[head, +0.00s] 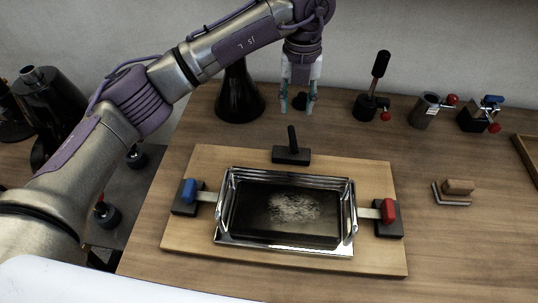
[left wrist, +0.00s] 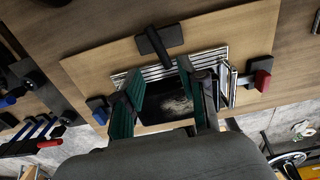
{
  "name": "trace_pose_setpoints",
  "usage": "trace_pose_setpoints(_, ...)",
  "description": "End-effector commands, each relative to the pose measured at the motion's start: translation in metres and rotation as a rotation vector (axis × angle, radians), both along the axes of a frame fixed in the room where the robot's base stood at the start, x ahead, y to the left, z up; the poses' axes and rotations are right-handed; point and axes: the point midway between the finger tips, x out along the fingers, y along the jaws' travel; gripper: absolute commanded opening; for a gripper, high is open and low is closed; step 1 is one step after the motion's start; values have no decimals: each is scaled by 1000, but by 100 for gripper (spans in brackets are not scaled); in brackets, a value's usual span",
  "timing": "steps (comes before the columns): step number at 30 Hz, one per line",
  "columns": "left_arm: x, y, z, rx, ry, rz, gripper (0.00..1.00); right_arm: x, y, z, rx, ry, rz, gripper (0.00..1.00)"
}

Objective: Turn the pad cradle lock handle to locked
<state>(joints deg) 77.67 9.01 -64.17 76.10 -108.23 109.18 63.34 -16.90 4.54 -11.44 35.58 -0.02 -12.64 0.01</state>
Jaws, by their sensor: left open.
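A shiny metal cradle (head: 285,247) holding a dark pad (head: 262,222) with a pale powdery patch sits on a wooden board (head: 190,240). A black lever (head: 292,140) stands upright from a block behind the cradle. A blue handle (head: 189,190) is at its left and a red handle (head: 388,211) at its right; I cannot tell which is the lock handle. My left gripper (head: 298,108) is open and empty, pointing down above the table beyond the black lever. The left wrist view shows its two fingers (left wrist: 165,88) apart, with the black lever (left wrist: 158,44) and red handle (left wrist: 262,80) beyond.
A black cone-shaped vessel (head: 239,95) stands left of my gripper. A tamper-like tool (head: 376,80), a metal cup (head: 426,111) and a black fixture (head: 480,115) stand at the back right. A small wooden block (head: 459,187) lies right of the board. The table between is clear.

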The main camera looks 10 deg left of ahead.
Motion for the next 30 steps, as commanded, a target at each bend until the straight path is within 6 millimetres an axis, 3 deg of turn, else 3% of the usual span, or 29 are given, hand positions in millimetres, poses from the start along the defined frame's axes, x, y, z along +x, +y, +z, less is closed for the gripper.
trace_pose_setpoints(2,-1,-7,-2,5,-4,-28,41,3,0,-13,1,-4,0,79)
trace_pose_setpoints(8,-2,-9,-12,8,2,-37,41,0,1,-6,1,-1,0,79)
trace_pose_setpoints(21,-3,-9,-101,8,3,-35,41,-9,0,14,1,10,0,79)
trace_pose_setpoints(30,-2,-9,-133,7,-1,-36,41,-5,0,19,1,6,0,79)
